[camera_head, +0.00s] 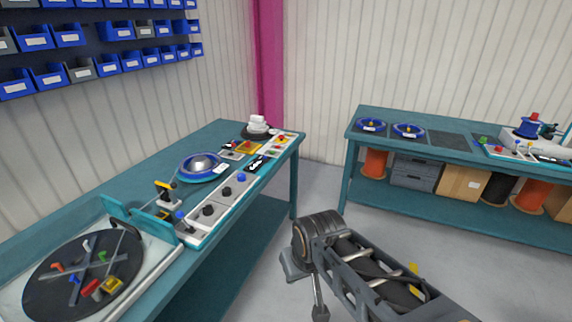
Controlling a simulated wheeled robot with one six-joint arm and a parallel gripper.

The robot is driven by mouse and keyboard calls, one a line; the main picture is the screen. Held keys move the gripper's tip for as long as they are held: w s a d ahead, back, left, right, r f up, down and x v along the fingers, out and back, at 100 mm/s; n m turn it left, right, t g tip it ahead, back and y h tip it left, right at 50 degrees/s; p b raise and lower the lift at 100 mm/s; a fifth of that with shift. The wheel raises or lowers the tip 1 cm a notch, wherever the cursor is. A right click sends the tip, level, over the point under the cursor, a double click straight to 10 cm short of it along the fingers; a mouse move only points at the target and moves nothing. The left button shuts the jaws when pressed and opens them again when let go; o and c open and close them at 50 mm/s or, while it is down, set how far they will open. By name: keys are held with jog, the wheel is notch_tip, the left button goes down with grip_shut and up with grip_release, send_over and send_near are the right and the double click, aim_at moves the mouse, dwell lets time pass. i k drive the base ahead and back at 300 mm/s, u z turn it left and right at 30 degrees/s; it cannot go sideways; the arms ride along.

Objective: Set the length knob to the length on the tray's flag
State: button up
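A long pale control panel (217,212) lies along the right edge of the left bench. It carries several black and blue knobs, among them a black knob (208,210), another black knob (227,191) and a blue knob (241,178). I cannot tell which one is the length knob, and no setting is legible. A blue round tray or reel (203,168) beside the panel has a small white tag (220,169), too small to read. My arm reaches in from the lower right over the floor, apart from the panel. Its end is unclear, and I cannot make out the fingertips.
A dark turntable (60,285) with coloured pieces is at the lower left of the left bench (140,175). A yellow-and-black device (167,193) stands near the panel. The right bench (440,140) holds blue reels (408,130). Floor lies open between the benches.

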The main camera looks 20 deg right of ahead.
aim_at(241, 177)
jog(key=z, duration=0.4)
jog(key=i, duration=1.45)
jog(key=u, duration=1.05)
jog(key=i, duration=0.25)
jog(key=u, duration=0.1)
